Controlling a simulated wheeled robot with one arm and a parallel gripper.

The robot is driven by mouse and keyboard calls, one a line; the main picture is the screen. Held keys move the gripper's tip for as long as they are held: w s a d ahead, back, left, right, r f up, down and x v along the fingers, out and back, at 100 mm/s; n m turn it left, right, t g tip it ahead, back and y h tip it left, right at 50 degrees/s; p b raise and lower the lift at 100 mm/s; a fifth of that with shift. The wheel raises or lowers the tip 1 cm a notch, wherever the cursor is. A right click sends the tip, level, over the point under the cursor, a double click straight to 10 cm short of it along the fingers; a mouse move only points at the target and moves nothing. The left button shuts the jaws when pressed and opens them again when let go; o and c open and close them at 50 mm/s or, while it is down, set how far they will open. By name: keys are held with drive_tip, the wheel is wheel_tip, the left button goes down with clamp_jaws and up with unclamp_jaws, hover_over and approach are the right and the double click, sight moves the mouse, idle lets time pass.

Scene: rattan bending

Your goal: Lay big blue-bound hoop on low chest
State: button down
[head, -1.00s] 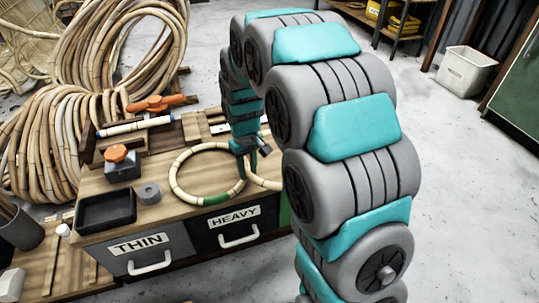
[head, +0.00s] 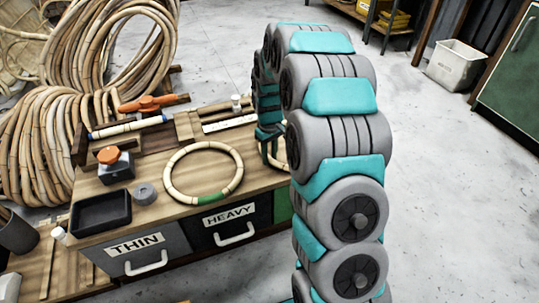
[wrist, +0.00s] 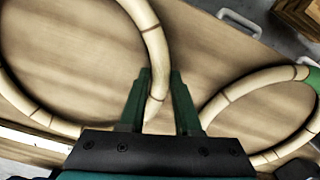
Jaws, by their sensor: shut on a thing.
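My gripper (wrist: 162,78) is shut on a pale rattan hoop (wrist: 151,40), whose rod passes between its green fingers in the wrist view. In the head view a small part of this hoop (head: 272,158) shows beside my arm, which hides the rest and the gripper. I see no blue binding on the visible parts. Another hoop, with a green binding (head: 214,197), lies flat on the wooden top of the drawer chest (head: 150,213). This green-bound hoop also shows at the right in the wrist view (wrist: 208,110).
A black tray (head: 101,212), a grey tape roll (head: 145,193) and an orange-topped block (head: 115,165) stand on the chest's left. Rattan coils (head: 50,140) are piled behind it. A white bin (head: 455,65) stands on open floor at the right.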

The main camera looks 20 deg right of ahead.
drive_tip(key=shift+f, duration=0.1)
drive_tip(key=c, duration=0.6)
unclamp_jaws()
wheel_tip(320, 180, up, 11)
drive_tip(key=s+a+r+m, duration=0.1)
drive_tip(key=s+a+r, duration=0.2)
drive_tip(key=s, duration=0.5)
drive_tip(key=s+a+r, duration=0.2)
drive_tip(key=s+r, duration=0.1)
drive_tip(key=s, duration=0.6)
drive_tip(key=s+a+m+g, duration=0.1)
drive_tip(key=s, duration=0.9)
drive_tip(key=s+a+f+m, duration=0.1)
drive_tip(key=s, duration=1)
drive_tip(key=shift+s+a+f+m+g+b, duration=0.25)
drive_tip(key=shift+a+m+g+b, duration=0.05)
drive_tip(key=shift+g, duration=0.1)
